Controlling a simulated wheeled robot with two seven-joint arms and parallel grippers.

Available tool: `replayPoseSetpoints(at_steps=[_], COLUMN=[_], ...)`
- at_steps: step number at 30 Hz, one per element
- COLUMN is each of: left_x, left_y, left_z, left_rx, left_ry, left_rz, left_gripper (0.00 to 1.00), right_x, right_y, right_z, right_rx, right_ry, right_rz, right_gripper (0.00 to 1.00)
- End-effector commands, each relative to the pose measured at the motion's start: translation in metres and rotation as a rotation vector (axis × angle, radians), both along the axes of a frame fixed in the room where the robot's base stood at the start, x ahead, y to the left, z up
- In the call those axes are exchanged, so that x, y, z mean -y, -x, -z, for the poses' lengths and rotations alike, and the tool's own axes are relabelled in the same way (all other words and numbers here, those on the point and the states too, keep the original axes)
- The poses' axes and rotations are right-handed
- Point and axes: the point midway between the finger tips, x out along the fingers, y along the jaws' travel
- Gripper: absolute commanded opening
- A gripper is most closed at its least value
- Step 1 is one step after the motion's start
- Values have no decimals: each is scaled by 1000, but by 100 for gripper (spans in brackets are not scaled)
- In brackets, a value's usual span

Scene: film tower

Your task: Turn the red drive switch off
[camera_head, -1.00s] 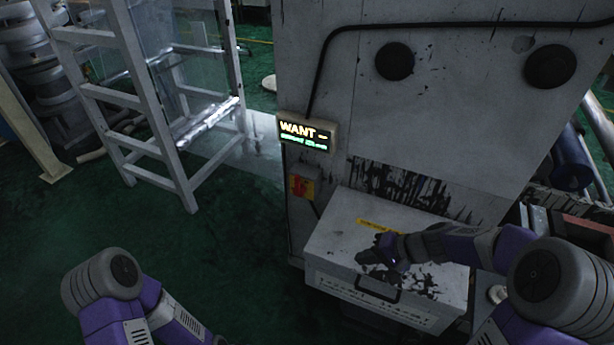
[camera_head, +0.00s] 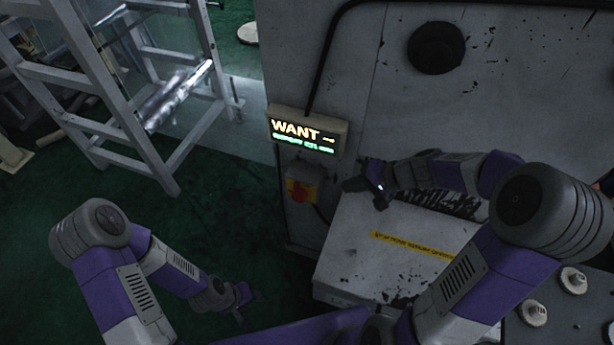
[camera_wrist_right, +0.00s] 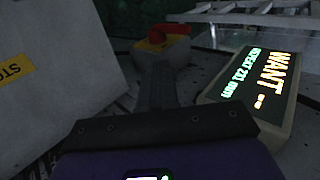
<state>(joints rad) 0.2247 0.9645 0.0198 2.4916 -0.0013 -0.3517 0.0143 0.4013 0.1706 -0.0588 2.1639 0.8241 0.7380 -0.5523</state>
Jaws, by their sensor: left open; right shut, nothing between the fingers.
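The red drive switch (camera_head: 299,191) is a red knob on a yellow plate, on the grey cabinet's front below the lit display. In the right wrist view the red knob (camera_wrist_right: 168,31) shows on its yellow base, beyond the gripper's end. My right gripper (camera_head: 350,184) is shut and empty, to the right of the switch in the head view and apart from it. In the wrist view its dark fingers (camera_wrist_right: 157,85) point towards the knob. My left gripper (camera_head: 246,299) is open and empty, low over the green floor, left of the white box.
The display (camera_head: 305,131) reading WANT juts from the cabinet (camera_head: 380,110) just above the switch. A white box (camera_head: 385,262) with a yellow label stands below my right arm. A grey frame (camera_head: 100,85) stands at the left. Green floor between is clear.

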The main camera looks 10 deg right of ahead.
Motion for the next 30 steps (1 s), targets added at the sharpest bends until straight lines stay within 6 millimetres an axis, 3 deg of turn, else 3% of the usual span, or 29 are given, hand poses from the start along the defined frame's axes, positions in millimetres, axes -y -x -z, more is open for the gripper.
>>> replayPoseSetpoints(at_steps=[11, 23, 30], left_x=[0, 0, 0], left_y=[0, -1, -1], left_z=[4, 23, 18], left_rx=[1, 1, 1], left_ry=[0, 0, 0], left_rz=[0, 0, 0], left_gripper=[43, 43, 43], right_x=[-11, -61, -88], right_y=[-6, -40, -59], right_z=[13, 70, 68], right_rx=[-2, -3, 0], right_ry=[-2, -2, 0], right_rz=[-3, -4, -3], right_gripper=[0, 0, 0])
